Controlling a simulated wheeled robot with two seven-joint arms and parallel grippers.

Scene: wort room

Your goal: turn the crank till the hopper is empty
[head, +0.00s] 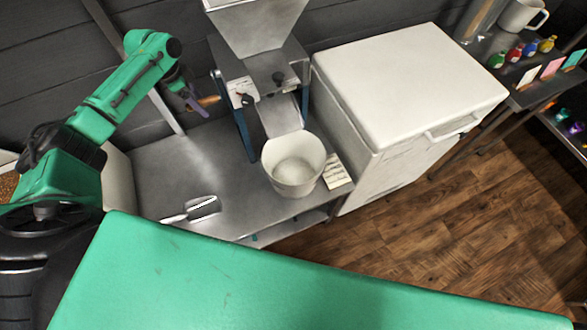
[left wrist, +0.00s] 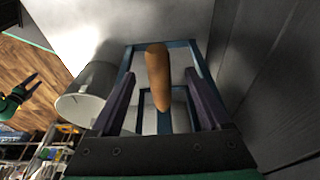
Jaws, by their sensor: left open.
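The mill (head: 262,75) stands on the steel bench with its metal hopper (head: 255,28) on top. The hopper's top is cut off by the frame, so its contents are hidden. The crank's wooden handle (head: 209,101) sticks out at the mill's left side. My left gripper (head: 194,101) is open at the handle. In the left wrist view the handle (left wrist: 158,75) stands between the two spread fingers, with gaps on both sides. A white bucket (head: 294,164) under the chute (head: 280,115) holds pale material. My right gripper (left wrist: 28,88) shows small in the left wrist view, its jaw state unclear.
A metal scoop (head: 203,206) lies on the bench (head: 160,160). A lined card (head: 337,172) lies right of the bucket. A white chest (head: 410,85) stands to the right of the mill. A shelf at far right holds a mug (head: 521,15) and coloured bottles. The wooden floor (head: 440,220) is clear.

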